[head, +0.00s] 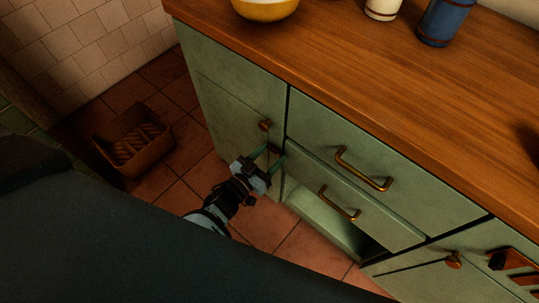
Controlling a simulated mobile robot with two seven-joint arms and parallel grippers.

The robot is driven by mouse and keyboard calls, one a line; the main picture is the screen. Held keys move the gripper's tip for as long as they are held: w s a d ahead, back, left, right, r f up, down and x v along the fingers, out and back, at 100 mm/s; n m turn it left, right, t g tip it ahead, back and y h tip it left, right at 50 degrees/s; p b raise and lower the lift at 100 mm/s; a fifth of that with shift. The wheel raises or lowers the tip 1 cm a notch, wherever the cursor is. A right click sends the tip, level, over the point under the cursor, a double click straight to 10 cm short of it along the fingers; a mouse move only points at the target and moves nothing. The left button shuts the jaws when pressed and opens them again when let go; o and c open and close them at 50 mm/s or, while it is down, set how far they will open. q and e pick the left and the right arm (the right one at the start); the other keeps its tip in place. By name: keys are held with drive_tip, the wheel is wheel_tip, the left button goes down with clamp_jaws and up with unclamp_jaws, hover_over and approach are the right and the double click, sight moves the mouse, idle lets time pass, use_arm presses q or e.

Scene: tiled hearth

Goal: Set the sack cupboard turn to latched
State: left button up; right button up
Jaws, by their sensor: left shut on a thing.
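The cupboard door (233,105) is the green door at the left end of the cabinet, and it looks closed. A round brown knob (265,125) sits near its right edge. Just below the knob is a small dark turn (274,149) at the door's edge, beside the drawers. My left gripper (269,158) reaches up to it from below, with its two teal fingers on either side. It is shut on the turn, which is partly hidden by the fingers. I cannot tell the turn's exact angle. My right gripper is not in view.
Right of the door are two drawers with brass handles (363,170) and an open space under them. A second knob (453,260) is at lower right. The wooden countertop (330,65) holds a yellow bowl (265,9) and a blue jar (440,22). A basket (133,140) stands on the tiled floor.

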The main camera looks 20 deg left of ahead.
use_arm(q)
drive_tip(key=shift+r+m, duration=0.1)
drive_tip(key=shift+m, duration=0.6)
drive_tip(key=o, duration=1)
drive_tip(key=shift+c, duration=0.2)
drive_tip(key=p+v, duration=0.1)
drive_tip(key=v, duration=0.7)
